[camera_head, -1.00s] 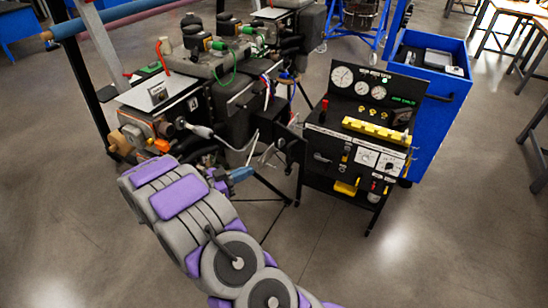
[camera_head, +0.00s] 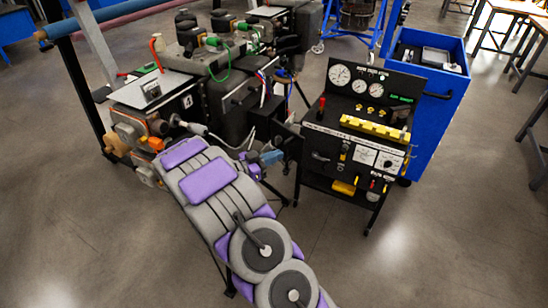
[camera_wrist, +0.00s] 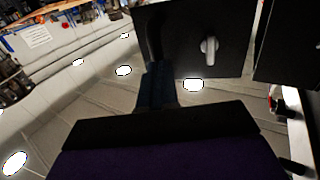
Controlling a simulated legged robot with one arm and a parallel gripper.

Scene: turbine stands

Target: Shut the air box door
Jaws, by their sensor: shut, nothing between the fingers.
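The air box door is a flat dark panel (camera_wrist: 228,38) with a grey handle, at the top middle of the wrist view. In the head view it seems to be the small dark panel (camera_head: 289,141) standing out between the engine and the black console. My gripper (camera_wrist: 158,78) is shut and empty, close to the door's lower left edge in the wrist view; I cannot tell whether they touch. In the head view the blue-grey gripper (camera_head: 274,157) is just below and left of the door. Its tips are hard to make out there.
A black gauge console (camera_head: 360,125) stands just right of the door, with a blue cart (camera_head: 432,85) behind it. The engine stand (camera_head: 190,95) fills the left side. Another dark panel (camera_wrist: 287,40) is right of the door in the wrist view. Open floor lies in front.

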